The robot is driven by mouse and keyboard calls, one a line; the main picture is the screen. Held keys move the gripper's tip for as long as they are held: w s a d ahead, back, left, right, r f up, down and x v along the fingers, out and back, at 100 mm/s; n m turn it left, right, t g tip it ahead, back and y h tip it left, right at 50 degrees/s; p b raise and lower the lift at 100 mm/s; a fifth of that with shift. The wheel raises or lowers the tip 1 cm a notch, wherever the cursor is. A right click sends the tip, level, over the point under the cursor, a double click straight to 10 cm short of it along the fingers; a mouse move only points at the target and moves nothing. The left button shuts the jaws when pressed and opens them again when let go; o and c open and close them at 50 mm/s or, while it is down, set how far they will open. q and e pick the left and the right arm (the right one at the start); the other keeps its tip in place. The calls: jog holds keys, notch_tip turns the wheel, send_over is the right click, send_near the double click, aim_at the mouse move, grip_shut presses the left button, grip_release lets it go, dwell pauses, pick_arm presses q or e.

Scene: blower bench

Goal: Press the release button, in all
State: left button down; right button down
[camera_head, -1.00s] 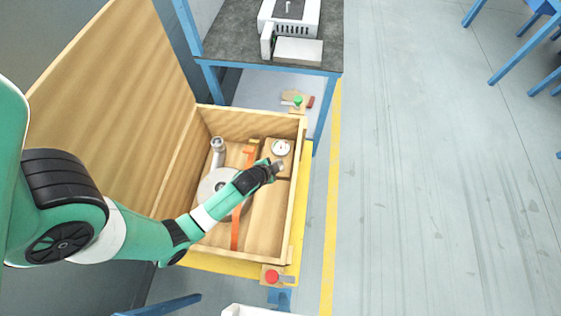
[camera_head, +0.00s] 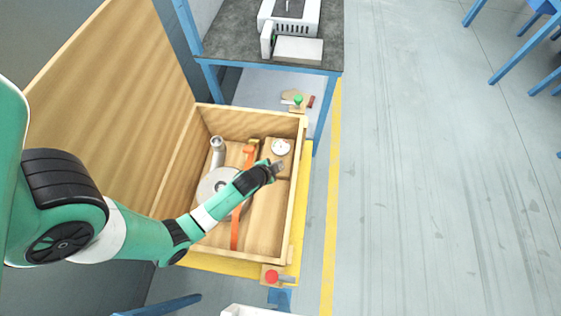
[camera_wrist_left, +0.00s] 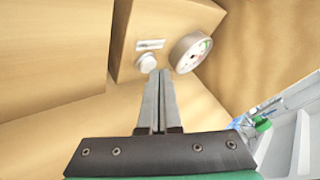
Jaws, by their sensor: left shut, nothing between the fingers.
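A white round button (camera_wrist_left: 146,63) sits on the face of a wooden block (camera_wrist_left: 190,15) beside a small label plate (camera_wrist_left: 150,44). It looks like the release button; the head view does not show it clearly. My left gripper (camera_wrist_left: 158,72) is shut and empty, its tips close to the button's lower right edge; I cannot tell whether they touch it. In the head view my left gripper (camera_head: 278,166) is over the right side of the open wooden box, just below the gauge block (camera_head: 270,150). My right gripper is not in view.
A round gauge (camera_head: 281,147) is close by the fingers. The box (camera_head: 298,215) holds a metal disc (camera_head: 212,184), a pipe (camera_head: 217,145) and an orange strap (camera_head: 235,232). Its lid (camera_head: 110,90) stands open. A green knob (camera_head: 298,100) and red knob (camera_head: 271,276) are at its ends.

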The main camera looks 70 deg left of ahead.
pick_arm(q)
jog(key=shift+f, duration=0.4)
dwell(0.4)
jog(key=shift+r, duration=0.1)
jog(key=shift+r+p, duration=0.65)
jog(key=shift+r, duration=0.1)
notch_tip(320, 180, up, 5)
jog(key=p, duration=0.5)
dwell(0.9)
